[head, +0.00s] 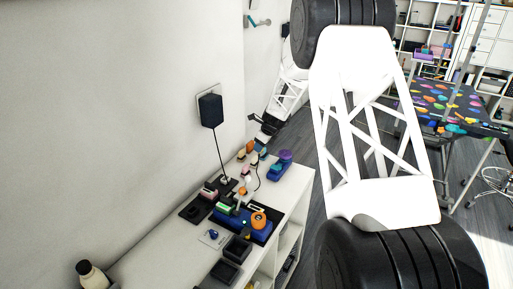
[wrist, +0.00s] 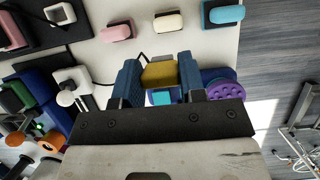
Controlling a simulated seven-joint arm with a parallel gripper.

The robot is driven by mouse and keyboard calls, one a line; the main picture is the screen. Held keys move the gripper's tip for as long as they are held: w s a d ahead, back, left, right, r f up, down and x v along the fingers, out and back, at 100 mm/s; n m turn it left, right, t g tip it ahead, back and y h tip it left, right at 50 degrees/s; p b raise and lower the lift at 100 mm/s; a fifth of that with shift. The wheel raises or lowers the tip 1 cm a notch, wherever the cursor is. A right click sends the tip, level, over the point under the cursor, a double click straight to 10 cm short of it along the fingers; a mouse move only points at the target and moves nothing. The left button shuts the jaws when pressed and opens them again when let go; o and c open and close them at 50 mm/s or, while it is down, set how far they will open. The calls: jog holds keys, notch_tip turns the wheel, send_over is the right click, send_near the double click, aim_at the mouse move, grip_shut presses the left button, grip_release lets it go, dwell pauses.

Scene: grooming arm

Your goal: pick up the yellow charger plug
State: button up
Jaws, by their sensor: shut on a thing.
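The yellow charger plug (wrist: 159,75) sits between the two blue fingers of my gripper (wrist: 161,80) in the wrist view. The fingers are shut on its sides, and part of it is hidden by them. A small teal square shows just below it. In the head view my gripper (head: 262,123) is small and dark, above the far end of the white shelf top. I cannot tell from these views how far the plug is above the surface.
Pink (wrist: 118,31) and cream (wrist: 168,22) pieces stand near the yellow plug. A purple and teal object (head: 281,164) lies by the shelf edge. The white shelf top (head: 165,240) also carries dark trays (head: 237,247). A black wall adapter (head: 211,110) trails a cable.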

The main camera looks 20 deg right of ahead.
jog(key=shift+r, duration=0.1)
dwell(0.6)
jog(key=shift+s+a+r, duration=0.25)
jog(key=shift+a+r, duration=0.15)
jog(key=s+a+r+n+g+y, duration=0.15)
jog(key=s+a+r+n, duration=0.45)
jog(key=s+a+r, duration=0.8)
jog(key=s+a+f+m, duration=0.1)
jog(key=s+a+f, duration=0.2)
jog(key=a, duration=0.4)
jog(key=s+a+f+m, duration=0.1)
jog(key=s+a+f, duration=0.1)
jog(key=a, duration=0.4)
jog(key=a+f+m+t+h, duration=0.1)
jog(key=a+f+m, duration=0.3)
jog(key=f, duration=0.4)
jog(key=shift+s+a, duration=0.15)
jog(key=shift+s, duration=0.2)
jog(key=shift+f+t+h, duration=0.25)
jog(key=shift+f, duration=0.05)
jog(key=shift+f, duration=2.65)
